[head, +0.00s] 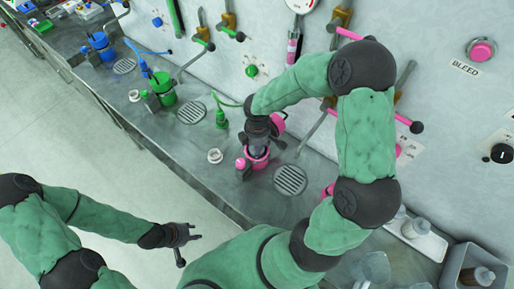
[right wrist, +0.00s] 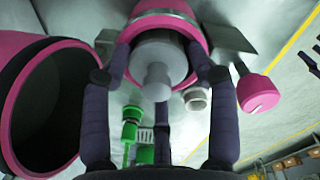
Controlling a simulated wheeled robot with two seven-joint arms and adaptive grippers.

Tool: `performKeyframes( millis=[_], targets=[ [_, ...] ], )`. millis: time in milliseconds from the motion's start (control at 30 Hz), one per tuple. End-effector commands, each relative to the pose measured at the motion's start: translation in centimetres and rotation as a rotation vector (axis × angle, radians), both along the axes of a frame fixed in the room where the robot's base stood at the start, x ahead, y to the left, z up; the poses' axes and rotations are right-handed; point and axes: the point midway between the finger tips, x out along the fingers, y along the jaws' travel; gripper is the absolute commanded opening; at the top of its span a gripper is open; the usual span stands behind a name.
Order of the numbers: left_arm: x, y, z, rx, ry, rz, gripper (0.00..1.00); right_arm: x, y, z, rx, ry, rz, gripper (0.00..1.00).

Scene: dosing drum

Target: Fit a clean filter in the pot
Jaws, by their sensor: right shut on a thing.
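The pink pot (head: 257,164) stands on the steel counter. Its round pink lid (head: 278,123) is swung open beside it; its dark inside shows at left in the right wrist view (right wrist: 40,105). My right gripper (head: 258,133) is over the pot, pointing down, its dark fingers shut on a pale grey filter (right wrist: 160,62) with a stubby knob. The filter lines up with the pot's pink mouth (right wrist: 190,10); how deep it sits is hidden. My left gripper (head: 187,241) is open and empty, away from the counter over the floor.
A white tray (head: 424,243) with pale filters stands at the right. A grey bin (head: 450,272) beside it holds a brown-stained filter (head: 477,277). A round drain grate (head: 290,180) is next to the pot. Green (head: 162,92) and blue (head: 101,46) pots stand farther along. Pink-tipped levers stick out from the wall.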

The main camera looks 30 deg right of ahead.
Motion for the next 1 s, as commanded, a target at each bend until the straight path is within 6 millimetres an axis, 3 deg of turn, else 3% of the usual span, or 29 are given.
performKeyframes(
  millis=[33,67,167,400,467,967,1000],
  targets=[
    [0.0,0.0,-0.7,0.0,0.0,0.0,0.4,-1.4,0.6,-2.5,0.012,0.036,0.003,0.08],
    [0.0,0.0,-0.8,0.0,0.0,0.0,0.4,-1.4,0.6,-2.6,0.012,0.037,0.003,0.05],
    [0.0,0.0,-1.1,0.0,0.0,0.0,0.4,-1.4,0.6,-2.9,0.012,0.037,0.004,0.1],
    [0.0,0.0,-1.8,0.0,0.0,0.0,0.4,-1.4,0.5,-3.8,0.011,0.037,0.005,0.28],
    [0.0,0.0,-1.9,0.0,0.0,0.0,0.4,-1.4,0.5,-3.9,0.012,0.036,0.005,0.38],
    [0.0,0.0,-2.5,0.0,0.0,0.0,0.4,-1.4,0.5,-4.7,0.011,0.037,0.009,0.37],
    [0.0,0.0,-2.5,0.0,0.0,0.0,0.4,-1.4,0.5,-4.7,0.011,0.037,0.009,0.96]
  ],
)
